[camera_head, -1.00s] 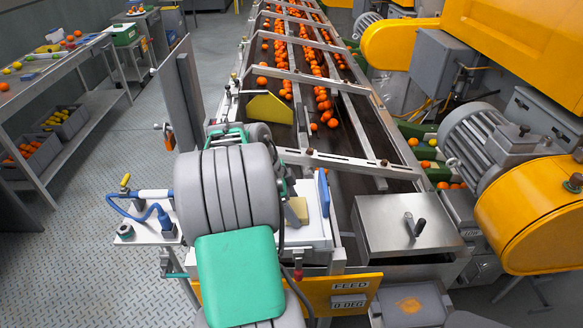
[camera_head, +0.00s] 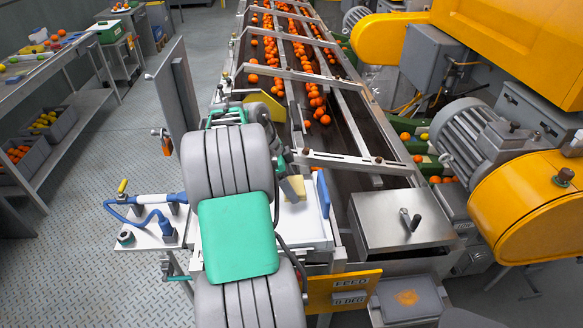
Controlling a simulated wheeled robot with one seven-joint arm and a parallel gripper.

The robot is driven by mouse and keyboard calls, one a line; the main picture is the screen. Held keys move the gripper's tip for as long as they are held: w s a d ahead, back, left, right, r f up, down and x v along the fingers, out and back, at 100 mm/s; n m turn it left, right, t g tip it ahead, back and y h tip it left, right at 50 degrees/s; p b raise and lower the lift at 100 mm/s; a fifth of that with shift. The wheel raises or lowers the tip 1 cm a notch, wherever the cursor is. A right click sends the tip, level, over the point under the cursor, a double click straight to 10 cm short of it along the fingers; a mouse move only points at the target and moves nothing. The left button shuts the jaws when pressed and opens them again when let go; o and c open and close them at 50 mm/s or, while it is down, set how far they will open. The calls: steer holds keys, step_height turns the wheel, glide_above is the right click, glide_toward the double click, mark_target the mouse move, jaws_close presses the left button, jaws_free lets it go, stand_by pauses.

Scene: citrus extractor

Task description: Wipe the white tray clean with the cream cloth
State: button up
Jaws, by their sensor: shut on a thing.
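The white tray (camera_head: 298,222) is at the left side of the conveyor, and my arm hides much of it. The cream cloth (camera_head: 308,181) shows as a small pale patch over the tray's far right part. My gripper (camera_head: 297,186) is beside the cloth and shut on it; my arm partly hides the gripper. I cannot tell whether the cloth touches the tray, and any dirt on the tray is not clear from here.
A blue upright piece (camera_head: 323,193) stands at the tray's right edge. A steel box with a handle (camera_head: 400,220) is to the right. A small side shelf (camera_head: 150,232) holds a blue hose (camera_head: 135,212). A yellow feed sign (camera_head: 343,290) is in front. Oranges lie on the conveyor (camera_head: 345,125).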

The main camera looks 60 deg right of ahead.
steer(key=shift+r+p, duration=1.25)
steer(key=shift+r, duration=0.95)
